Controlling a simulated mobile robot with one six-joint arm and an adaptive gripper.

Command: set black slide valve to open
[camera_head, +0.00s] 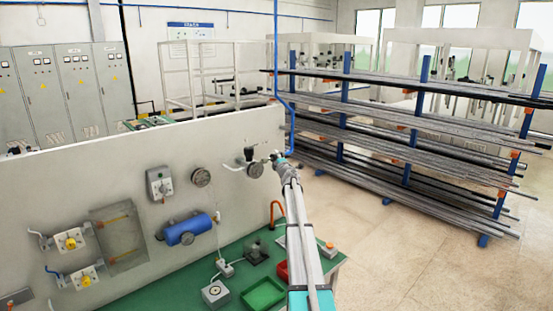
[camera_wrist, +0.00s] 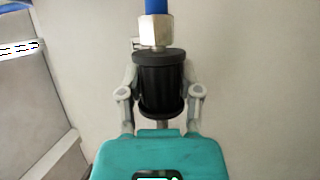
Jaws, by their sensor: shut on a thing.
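The black slide valve (camera_wrist: 160,88) is an upright black cylinder with wider rims at top and bottom. It fills the space between my fingers in the wrist view. A pale hex nut (camera_wrist: 156,30) and a blue pipe (camera_wrist: 156,6) are above it, and a short metal stem shows below it. My gripper (camera_wrist: 161,80) is shut on the black sleeve, with one grey finger on each side. In the head view my gripper (camera_head: 277,158) is at the right end of the white panel, by the blue pipe (camera_head: 289,120); the valve is too small to tell there.
A green bench (camera_head: 190,262) holds a green tray (camera_head: 263,293). A pipe rack (camera_head: 405,145) stands right; floor is clear before it.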

